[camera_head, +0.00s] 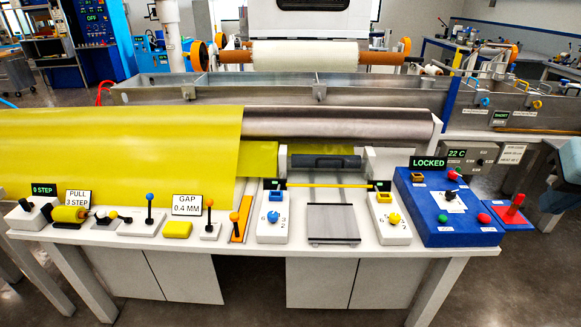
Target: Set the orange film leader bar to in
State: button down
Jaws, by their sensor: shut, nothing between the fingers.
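A narrow orange bar (242,222) lies on the white bench, pointing away from me, which looks like the film leader bar. A small orange knob (234,217) sits at its left side. Its setting cannot be read from here. Just left of it stands a small lever with an orange ball (209,204) on a white base. Just right of it is a white box with a blue knob (273,216). Yellow film (120,150) drapes over the bench behind the bar. My gripper is not in view.
The white bench (300,252) carries a yellow block (177,229), a blue-ball lever (149,197), a grey plate (332,222) and a blue control box (450,205) with a "LOCKED" sign (429,162). A dark roller (325,161) and steel trough (290,90) lie behind.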

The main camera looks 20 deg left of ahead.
aim_at(238, 219)
jog(key=u, duration=1.45)
jog(key=k, duration=0.9)
jog(key=u, duration=0.25)
jog(key=i, duration=1)
jog(key=z, duration=0.05)
jog(key=k, duration=0.4)
jog(key=z, duration=0.05)
